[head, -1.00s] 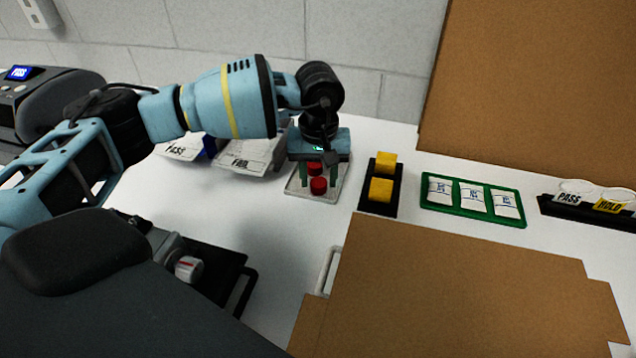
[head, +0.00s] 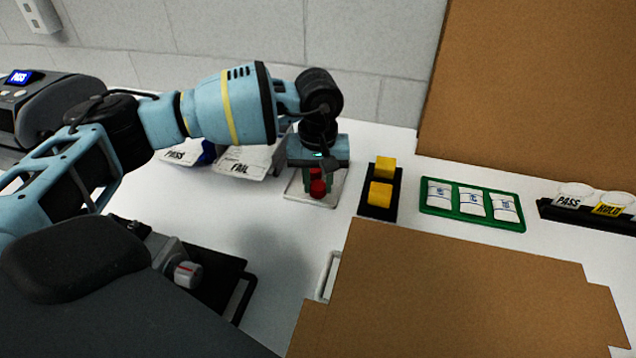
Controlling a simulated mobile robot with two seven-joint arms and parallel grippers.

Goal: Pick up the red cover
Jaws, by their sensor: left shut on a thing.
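Red covers stand in a small white tray (head: 333,198) at the middle of the table. The nearer red cover (head: 318,189) shows at the fingertips, and some red of another shows just behind and above it. My left gripper (head: 318,180) points down over the tray, with its green fingers shut on a red cover. Its blue body hides the back of the tray, and I cannot tell clearly which of the covers is between the fingers. The held cover appears to be still at tray level. My right gripper is not in view.
Right of the tray is a black holder (head: 379,211) with yellow blocks, then a green tray (head: 474,217) with white packets. PASS and FAIL bins (head: 243,160) stand left behind. A cardboard piece (head: 450,300) covers the front right. The table left of the tray is clear.

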